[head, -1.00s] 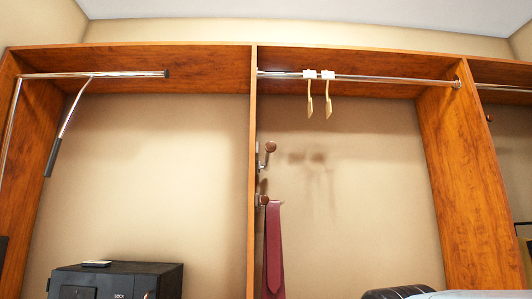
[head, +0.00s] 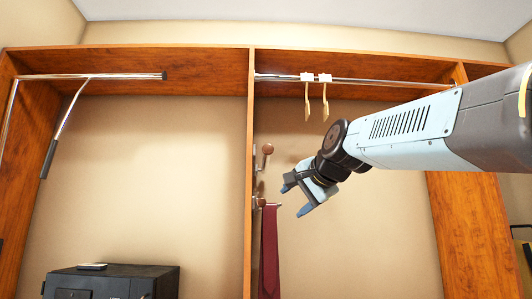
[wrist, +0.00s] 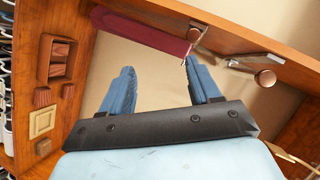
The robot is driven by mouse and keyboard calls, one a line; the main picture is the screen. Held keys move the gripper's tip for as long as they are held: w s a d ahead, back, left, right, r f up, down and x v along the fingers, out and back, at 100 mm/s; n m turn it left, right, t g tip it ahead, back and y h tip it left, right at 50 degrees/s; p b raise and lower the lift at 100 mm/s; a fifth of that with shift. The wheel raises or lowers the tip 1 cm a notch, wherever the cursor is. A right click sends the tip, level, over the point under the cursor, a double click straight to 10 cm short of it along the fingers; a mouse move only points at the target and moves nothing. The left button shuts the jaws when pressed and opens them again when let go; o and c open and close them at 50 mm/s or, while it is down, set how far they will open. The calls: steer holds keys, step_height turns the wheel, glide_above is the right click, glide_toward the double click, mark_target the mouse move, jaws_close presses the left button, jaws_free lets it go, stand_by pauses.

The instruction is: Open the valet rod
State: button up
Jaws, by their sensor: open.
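Two metal fittings with round brown wooden knobs are mounted on the upright divider panel. The upper knob (head: 267,149) and the lower knob (head: 261,202) both face out; I cannot tell for certain which fitting is the valet rod. A dark red tie (head: 270,250) hangs at the lower one. My gripper (head: 295,199) is open and empty, just right of the fittings in the head view. In the wrist view, my blue fingers (wrist: 158,66) are apart, with the tie (wrist: 140,32) beyond them and a metal fitting with a knob (wrist: 265,78) to the right.
A chrome rod (head: 390,82) with two pale hangers (head: 307,100) runs along the top of the right bay. A pull-down rod with a dark handle (head: 48,160) hangs in the left bay. A black safe (head: 125,283) stands lower left. The wooden divider (head: 249,180) is close to my gripper.

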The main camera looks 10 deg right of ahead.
mark_target(269, 150)
steer(key=w+r+m+t+y, duration=0.1)
steer(key=w+r+m+t, duration=0.15)
steer(key=r, duration=0.65)
steer(key=w+r+m+t, duration=0.1)
steer(key=r+m, duration=0.2)
steer(key=r, duration=0.6)
steer(key=shift+n, duration=0.25)
steer(key=x, duration=1.4)
steer(key=shift+a, duration=0.1)
steer(key=shift+f, duration=0.1)
jaws_close()
